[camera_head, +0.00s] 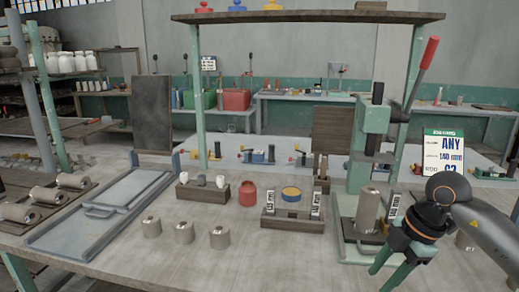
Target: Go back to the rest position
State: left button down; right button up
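My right gripper (380,279) is at the lower right, reaching in over the table's front part, to the right of the workbench middle. Its two green fingers are apart with a gap between them and nothing shows in it. It hangs in front of the green press (368,150) and its base. A clay cylinder (368,207) stands on the press, just up and left of the gripper, and seems apart from it. My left gripper is not in view.
Several clay cylinders (219,238) stand on the workbench (130,264) at the front. A grey sliding tray (105,212) lies at left. A sign (444,153) stands at right.

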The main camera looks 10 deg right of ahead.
jog(key=s+a+r+t+y+p, duration=0.1)
jog(key=a+r+t+y+p, duration=0.15)
jog(key=a+y, duration=0.7)
jog(key=s+a+r+t+y+p, duration=0.1)
jog(key=a+t+y+p, duration=0.15)
jog(key=a+y, duration=0.7)
jog(key=d+f+m+t+h+p, duration=0.2)
jog(key=d+f+m+t+h, duration=0.2)
jog(key=f+m+t+h, duration=0.85)
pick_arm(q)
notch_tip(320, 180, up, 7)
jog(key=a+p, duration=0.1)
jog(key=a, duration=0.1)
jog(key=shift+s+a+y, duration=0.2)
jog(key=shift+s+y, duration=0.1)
pick_arm(e)
jog(key=s+d+f+m+g+h, duration=0.2)
jog(key=s+f+m+g+h, duration=0.2)
jog(key=s+f, duration=1.1)
jog(key=g+h, duration=0.3)
jog(key=g, duration=0.3)
jog(key=shift+f, duration=0.2)
